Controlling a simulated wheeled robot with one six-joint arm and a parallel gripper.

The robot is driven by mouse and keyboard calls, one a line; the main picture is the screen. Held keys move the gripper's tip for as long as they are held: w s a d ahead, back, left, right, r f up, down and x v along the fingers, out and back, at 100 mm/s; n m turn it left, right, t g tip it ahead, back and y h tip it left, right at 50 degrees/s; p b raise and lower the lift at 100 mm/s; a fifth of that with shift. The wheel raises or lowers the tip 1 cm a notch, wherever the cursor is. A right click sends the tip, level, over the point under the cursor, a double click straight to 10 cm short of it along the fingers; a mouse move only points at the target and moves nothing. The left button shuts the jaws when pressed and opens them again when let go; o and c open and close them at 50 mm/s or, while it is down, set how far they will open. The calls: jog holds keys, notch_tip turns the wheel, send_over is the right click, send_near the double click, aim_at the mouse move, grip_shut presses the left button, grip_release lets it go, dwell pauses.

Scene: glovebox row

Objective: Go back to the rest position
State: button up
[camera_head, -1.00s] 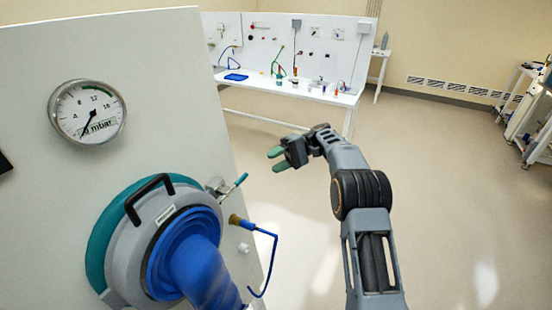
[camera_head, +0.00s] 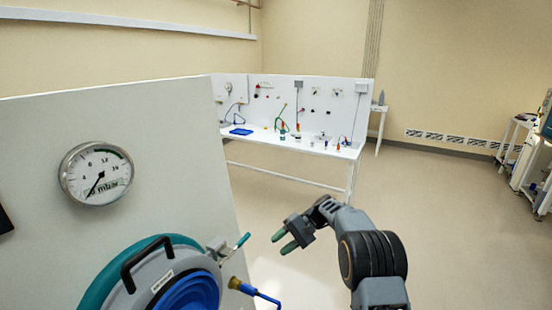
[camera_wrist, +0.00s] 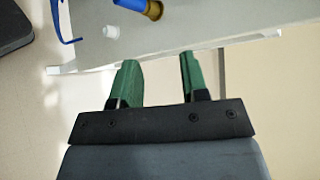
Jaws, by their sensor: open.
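My gripper (camera_head: 283,240) is open and empty, with its green fingers apart. It hangs over open floor, to the right of the glovebox panel's edge and clear of it. In the wrist view my gripper (camera_wrist: 155,75) shows two green fingers with nothing between them. The white glovebox panel (camera_head: 190,130) carries a round pressure gauge (camera_head: 96,174) and a teal and grey glove port (camera_head: 150,275) with a blue glove, cut off by the bottom of the picture.
A small lever (camera_head: 242,240) and a brass fitting with a blue hose (camera_head: 255,291) stick out near the panel's right edge. A white bench (camera_head: 290,148) with several small items stands behind. Free floor (camera_head: 450,210) lies to the right.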

jog(key=s+d+r+t+h+b, duration=0.1)
jog(key=s+d+t+h, duration=0.2)
jog(key=s, duration=0.6)
jog(key=s+d+r+t+h+b, duration=0.1)
jog(key=s+d+t+h+b, duration=0.1)
jog(key=s+d, duration=0.4)
jog(key=s+d+r+t+h+b, duration=0.1)
jog(key=s+d+t+h, duration=0.3)
jog(key=s, duration=0.8)
jog(key=shift+d+r+n+t+h, duration=0.35)
jog(key=shift+d+h, duration=0.4)
jog(key=shift+h, duration=0.45)
